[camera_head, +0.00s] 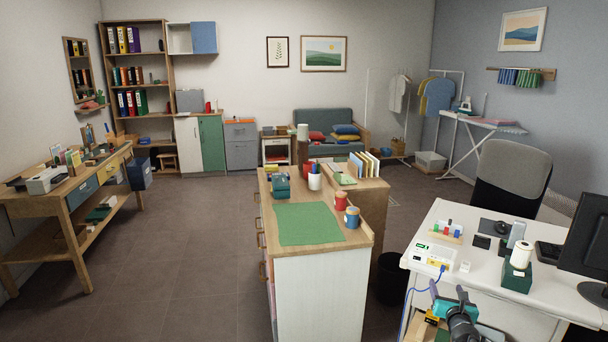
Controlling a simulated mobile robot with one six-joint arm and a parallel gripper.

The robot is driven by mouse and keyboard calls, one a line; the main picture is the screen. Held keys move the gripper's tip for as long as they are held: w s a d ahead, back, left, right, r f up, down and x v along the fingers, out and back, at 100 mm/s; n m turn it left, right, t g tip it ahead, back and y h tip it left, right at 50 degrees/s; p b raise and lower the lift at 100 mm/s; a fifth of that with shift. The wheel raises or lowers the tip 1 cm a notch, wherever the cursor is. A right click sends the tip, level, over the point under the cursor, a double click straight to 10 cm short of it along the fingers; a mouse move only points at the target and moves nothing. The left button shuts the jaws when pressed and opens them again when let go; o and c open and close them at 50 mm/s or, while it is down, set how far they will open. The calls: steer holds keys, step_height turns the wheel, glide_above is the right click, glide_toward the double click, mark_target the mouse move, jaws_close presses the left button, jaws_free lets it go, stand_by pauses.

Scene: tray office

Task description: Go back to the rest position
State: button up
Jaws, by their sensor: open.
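My gripper (433,303) shows small at the bottom right of the head view, at the end of my dark arm. It has a teal body and points left, with its fingers apart and nothing visible between them. It is in front of the white desk (458,221), near the desk's front left corner. Much of my arm is cut off by the lower picture edge.
A wooden-topped counter with a green mat (308,224) stands left of my gripper. A black bin (390,280) is between counter and desk. A blue cable (408,297) hangs off the desk beside my gripper. A monitor (585,240) stands far right. Open floor (170,240) lies left.

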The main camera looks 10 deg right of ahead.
steer(key=w+a+f+m+g+y, duration=0.1)
steer(key=a+f, duration=0.6)
steer(key=a, duration=0.2)
steer(key=w+a+f+m+g+y, duration=0.1)
steer(key=w+a+f+m, duration=0.1)
steer(key=a+f, duration=0.6)
steer(key=s+a+f+m+g+y+p, duration=0.1)
steer(key=s+a+f+m+g, duration=0.15)
steer(key=s+a+f, duration=0.4)
steer(key=s+a+f+m+g+y+p, duration=0.1)
steer(key=s+a+f+m+g, duration=0.2)
steer(key=a+f, duration=0.6)
steer(key=s+a+f+m+g, duration=0.3)
steer(key=s+a+f+m, duration=0.15)
steer(key=s, duration=0.55)
steer(key=s+a+f+m+g, duration=0.3)
steer(key=s+a+m, duration=0.25)
steer(key=s, duration=0.45)
steer(key=s+a+r+m+g+y, duration=0.1)
steer(key=s+a+m+g, duration=0.1)
steer(key=s+m, duration=0.3)
steer(key=s+a+r+m+g+y, duration=0.1)
steer(key=s+a+r+m+g, duration=0.1)
steer(key=s+m, duration=0.4)
steer(key=s+a+g, duration=0.1)
steer(key=s+g, duration=0.1)
steer(key=s, duration=0.2)
steer(key=shift+a+y, duration=0.2)
steer(key=shift+y, duration=0.2)
